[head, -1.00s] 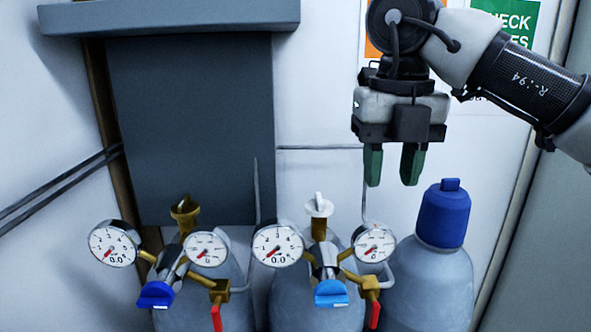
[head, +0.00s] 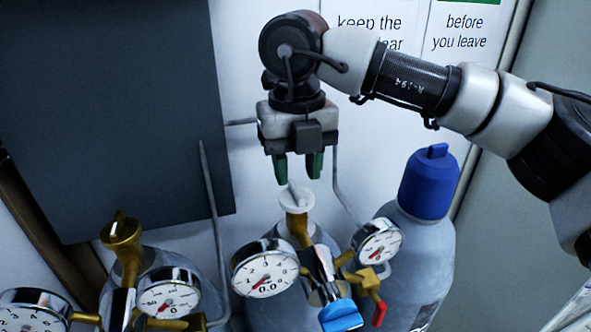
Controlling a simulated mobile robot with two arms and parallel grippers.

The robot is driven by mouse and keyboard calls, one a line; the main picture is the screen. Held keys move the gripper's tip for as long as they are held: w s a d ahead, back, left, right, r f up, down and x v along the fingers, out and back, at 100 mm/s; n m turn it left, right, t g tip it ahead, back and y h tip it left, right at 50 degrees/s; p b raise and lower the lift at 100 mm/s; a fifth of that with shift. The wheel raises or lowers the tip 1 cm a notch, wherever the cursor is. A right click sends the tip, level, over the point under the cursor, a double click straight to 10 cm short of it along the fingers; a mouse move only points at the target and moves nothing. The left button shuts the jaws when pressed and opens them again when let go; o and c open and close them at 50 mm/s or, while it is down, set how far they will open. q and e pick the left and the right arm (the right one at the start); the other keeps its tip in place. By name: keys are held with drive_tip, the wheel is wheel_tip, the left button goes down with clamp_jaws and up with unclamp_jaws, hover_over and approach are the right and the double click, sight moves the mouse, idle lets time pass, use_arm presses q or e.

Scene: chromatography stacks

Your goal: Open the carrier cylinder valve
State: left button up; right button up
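My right gripper (head: 298,174) points down from above, with its two green fingertips apart and nothing between them. Just below the fingertips is the white valve knob (head: 296,199) on the middle gas cylinder (head: 275,316). The tips look close to the knob's upright fin, but I cannot tell whether they touch it. A second cylinder (head: 207,262) at the left has a brass-coloured valve knob (head: 121,229). No label that I can read tells which cylinder is the carrier. My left gripper is not in view.
The middle regulator has a left gauge (head: 265,268), a right gauge (head: 377,241), a light blue knob (head: 340,316) and a red lever (head: 379,312). A blue-capped cylinder (head: 428,182) stands at the right. A dark panel (head: 110,110) is on the wall behind. Thin grey pipes rise nearby.

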sight(297, 195)
wheel_tip(297, 195, down, 2)
drive_tip(key=shift+w+p, duration=0.1)
drive_tip(key=shift+p, duration=0.2)
drive_tip(key=shift+f, duration=0.35)
drive_tip(key=shift+c, duration=0.4)
clamp_jaws()
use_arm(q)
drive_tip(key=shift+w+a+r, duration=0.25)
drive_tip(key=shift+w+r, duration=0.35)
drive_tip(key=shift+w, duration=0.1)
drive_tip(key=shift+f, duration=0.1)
use_arm(e)
drive_tip(key=shift+f, duration=0.1)
